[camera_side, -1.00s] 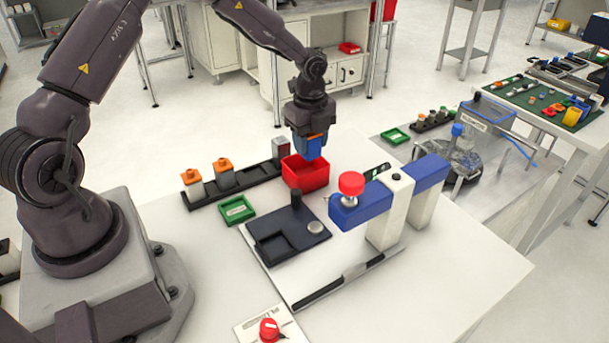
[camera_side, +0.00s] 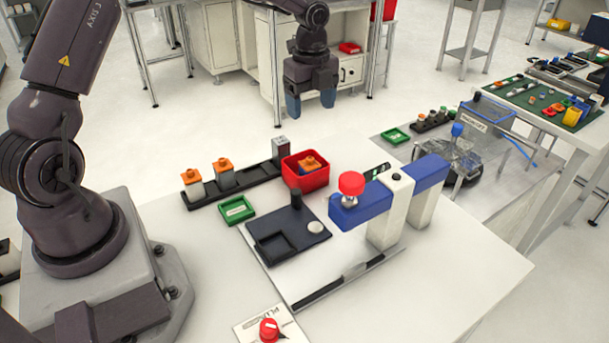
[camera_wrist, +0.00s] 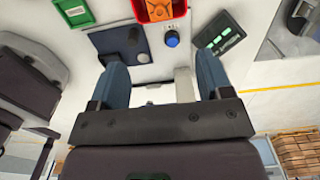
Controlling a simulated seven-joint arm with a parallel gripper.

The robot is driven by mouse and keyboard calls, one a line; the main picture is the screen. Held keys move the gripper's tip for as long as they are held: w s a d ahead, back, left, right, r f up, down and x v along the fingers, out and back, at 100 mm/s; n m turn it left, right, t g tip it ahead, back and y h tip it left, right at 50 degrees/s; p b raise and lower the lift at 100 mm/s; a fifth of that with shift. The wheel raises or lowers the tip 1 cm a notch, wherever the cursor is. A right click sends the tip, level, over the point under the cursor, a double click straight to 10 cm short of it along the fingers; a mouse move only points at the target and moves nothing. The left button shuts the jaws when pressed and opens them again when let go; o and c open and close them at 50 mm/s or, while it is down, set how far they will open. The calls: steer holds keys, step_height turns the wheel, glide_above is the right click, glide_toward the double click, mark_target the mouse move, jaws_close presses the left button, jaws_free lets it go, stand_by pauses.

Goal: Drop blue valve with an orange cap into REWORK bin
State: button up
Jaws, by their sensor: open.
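The blue valve with an orange cap (camera_side: 309,163) lies inside the red bin (camera_side: 319,182) on the white table. Its orange cap shows above the rim, and only a little of its blue body is visible. In the wrist view the orange cap (camera_wrist: 157,8) sits in the red bin (camera_wrist: 181,9) at the top edge. No lettering on the bin is readable. My gripper (camera_side: 311,108) is raised well above and behind the bin, with its blue fingers spread and nothing between them. The fingers also show apart in the wrist view (camera_wrist: 161,88).
A black rack (camera_side: 237,180) left of the bin holds two orange-capped parts and a grey one. A green tray (camera_side: 236,209) lies in front. A dark fixture plate (camera_side: 280,236) and a blue-and-white press with a red knob (camera_side: 351,183) stand nearby.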

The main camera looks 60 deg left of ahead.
step_height(320, 180, up, 4)
stand_by(0.4)
steer(key=s+d+r+n+t, duration=0.2)
steer(key=s+d+r+n, duration=0.1)
steer(key=s+n, duration=0.3)
steer(key=s+d+r+n+t, duration=0.1)
steer(key=s+d+r+n, duration=0.2)
steer(key=s+n, duration=0.3)
steer(key=s+d+r+n+t, duration=0.2)
steer(key=s+r+n, duration=0.3)
steer(key=s, duration=0.8)
steer(key=shift+d+r+n+t, duration=0.25)
steer(key=shift+d+n, duration=0.25)
steer(key=shift+d, duration=0.3)
